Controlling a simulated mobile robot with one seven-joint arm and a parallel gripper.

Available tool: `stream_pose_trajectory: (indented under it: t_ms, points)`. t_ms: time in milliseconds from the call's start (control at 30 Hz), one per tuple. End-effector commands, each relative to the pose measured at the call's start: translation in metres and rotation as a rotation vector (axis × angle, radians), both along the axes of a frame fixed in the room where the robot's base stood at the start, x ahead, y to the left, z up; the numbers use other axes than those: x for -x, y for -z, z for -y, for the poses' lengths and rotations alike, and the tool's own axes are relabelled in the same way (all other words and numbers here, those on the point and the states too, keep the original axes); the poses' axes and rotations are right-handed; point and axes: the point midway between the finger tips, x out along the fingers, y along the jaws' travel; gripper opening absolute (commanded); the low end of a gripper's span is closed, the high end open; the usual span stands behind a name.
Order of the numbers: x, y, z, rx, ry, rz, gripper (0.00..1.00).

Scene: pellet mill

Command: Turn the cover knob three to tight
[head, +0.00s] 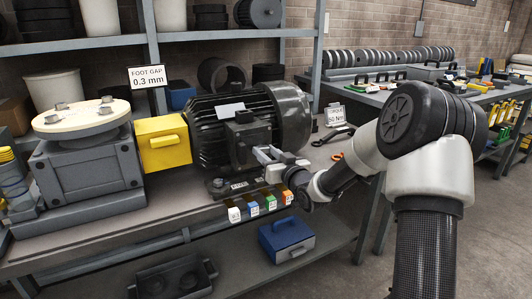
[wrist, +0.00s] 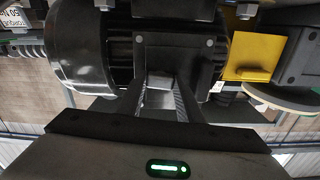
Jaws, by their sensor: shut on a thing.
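The dark electric motor (head: 248,120) lies on the workbench, with a boxy terminal cover (head: 240,142) on its near side. My gripper (head: 264,153) reaches in from the right at this cover. In the wrist view the cover (wrist: 175,58) fills the middle, with two small round grey heads at its corners, one of them on the left (wrist: 138,40). My gripper's fingers (wrist: 160,90) are closed around a small grey knob (wrist: 159,98) at the cover. The fingers hide much of it, so its number and how far it is turned cannot be told.
A yellow box (head: 164,144) and a grey gearbox (head: 90,166) with a cream disc stand left of the motor. Small coloured blocks (head: 262,205) line the bench's front edge. A torque sign (head: 334,115) and tools lie to the right. A blue box (head: 287,240) is on the lower shelf.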

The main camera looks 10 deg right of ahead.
Motion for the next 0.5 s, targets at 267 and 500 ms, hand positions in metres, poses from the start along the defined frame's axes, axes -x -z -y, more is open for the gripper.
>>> stream_pose_trajectory:
  t_ms: [267, 500]
  points:
    - [0.0002, -0.0012, 0.0005, -0.216, 0.001, -0.070, 0.10]
    - [0.0002, -0.0013, 0.0007, -0.434, 0.001, -0.141, 0.10]
